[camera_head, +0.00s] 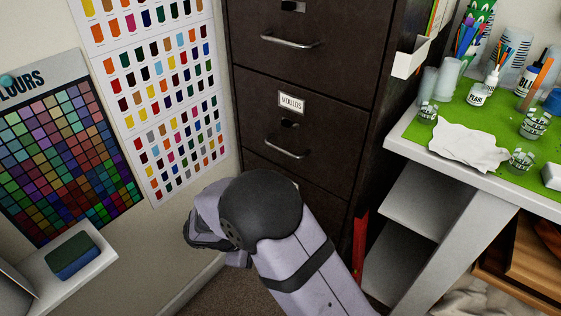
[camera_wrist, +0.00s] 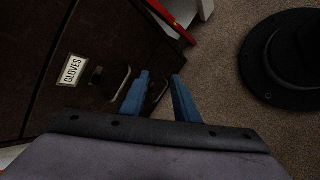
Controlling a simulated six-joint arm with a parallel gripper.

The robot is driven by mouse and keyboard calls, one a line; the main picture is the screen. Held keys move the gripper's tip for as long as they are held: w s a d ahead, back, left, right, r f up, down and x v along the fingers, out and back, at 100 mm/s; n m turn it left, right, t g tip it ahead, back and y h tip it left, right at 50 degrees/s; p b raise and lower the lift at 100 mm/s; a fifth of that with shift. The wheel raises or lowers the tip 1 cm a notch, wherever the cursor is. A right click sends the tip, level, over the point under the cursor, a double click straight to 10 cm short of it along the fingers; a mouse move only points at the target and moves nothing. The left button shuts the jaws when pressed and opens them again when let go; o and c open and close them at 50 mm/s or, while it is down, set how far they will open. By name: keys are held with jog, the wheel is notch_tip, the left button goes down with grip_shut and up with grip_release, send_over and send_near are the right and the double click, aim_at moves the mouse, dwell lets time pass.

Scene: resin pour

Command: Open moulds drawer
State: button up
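The moulds drawer (camera_head: 320,145) is in the dark filing cabinet in the head view, marked by a white "MOULDS" label (camera_head: 291,104). It looks shut, flush with the cabinet front. Its metal bar handle (camera_head: 285,147) is below the label. My gripper, largely hidden behind my wrist in the head view, is below and left of that handle, apart from it. In the wrist view my gripper (camera_wrist: 161,82) has its two blue fingers apart. They are near the cabinet front by a drawer labelled "GLOVES" (camera_wrist: 72,70) and its handle (camera_wrist: 122,82); contact cannot be told.
Another drawer with a handle (camera_head: 290,42) is above. A green-topped workbench (camera_head: 455,118) with cups and bottles stands right. A small white shelf with a sponge (camera_head: 73,255) is at lower left. A red object (camera_head: 360,250) stands beside the cabinet. Carpet (camera_head: 238,292) lies below.

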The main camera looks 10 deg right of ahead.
jog(key=w+r+t+h, duration=0.1)
jog(key=w+r+t, duration=0.3)
jog(key=w+r, duration=0.55)
jog(key=m+t+h, duration=0.3)
jog(key=m+t, duration=0.1)
send_near(281, 148)
jog(key=x, duration=0.3)
jog(key=shift+a, duration=0.15)
jog(key=shift+f, duration=0.1)
jog(key=shift+g, duration=0.3)
jog(key=shift+x, duration=3.65)
jog(key=shift+c, duration=0.3)
grip_shut()
